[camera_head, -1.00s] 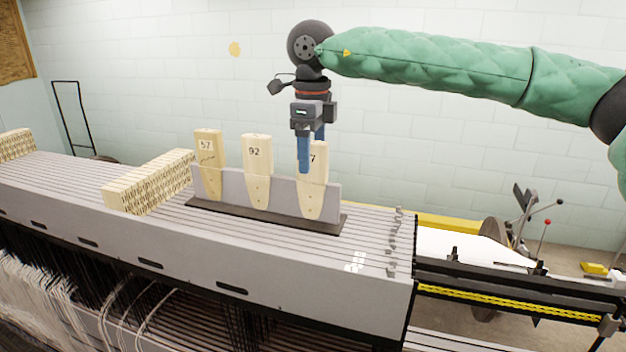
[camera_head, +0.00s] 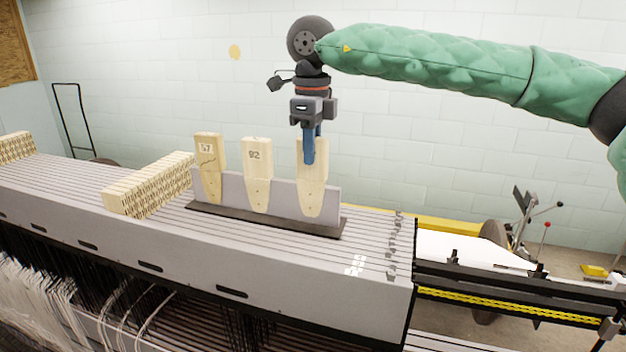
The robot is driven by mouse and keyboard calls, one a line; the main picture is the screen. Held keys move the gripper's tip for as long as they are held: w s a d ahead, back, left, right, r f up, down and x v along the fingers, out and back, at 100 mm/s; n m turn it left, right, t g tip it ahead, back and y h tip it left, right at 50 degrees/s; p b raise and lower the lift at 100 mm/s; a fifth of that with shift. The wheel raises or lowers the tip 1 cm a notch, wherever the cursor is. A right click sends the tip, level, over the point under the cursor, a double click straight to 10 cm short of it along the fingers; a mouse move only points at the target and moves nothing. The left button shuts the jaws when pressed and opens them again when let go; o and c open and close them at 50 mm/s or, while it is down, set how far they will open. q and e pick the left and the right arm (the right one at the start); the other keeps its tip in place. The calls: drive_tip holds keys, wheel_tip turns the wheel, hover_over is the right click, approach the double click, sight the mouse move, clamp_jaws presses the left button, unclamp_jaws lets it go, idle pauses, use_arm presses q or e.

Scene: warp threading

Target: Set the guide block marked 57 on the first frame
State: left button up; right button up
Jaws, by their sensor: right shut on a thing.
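Three pale wooden guide blocks stand upright in a row in a grey holder with a dark base (camera_head: 265,220). The left block (camera_head: 210,175) carries a number that looks like 57 or 37, with a thin line below it. The middle block (camera_head: 257,175) is marked 92. The right block (camera_head: 312,190) has its number hidden behind my blue fingers. My right gripper (camera_head: 309,158) points down from above and is shut on the upper part of this right block, which still stands in the holder. My left gripper is out of view. Long parallel frames (camera_head: 70,175) run beneath the holder.
A row of patterned pale blocks (camera_head: 150,187) sits on the frames left of the holder, with another group (camera_head: 15,148) at the far left. Small grey parts (camera_head: 394,245) lie near the right end. The frame tops right of the holder are mostly clear.

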drive_tip(key=shift+r+p, duration=0.85)
drive_tip(key=shift+r, duration=3.75)
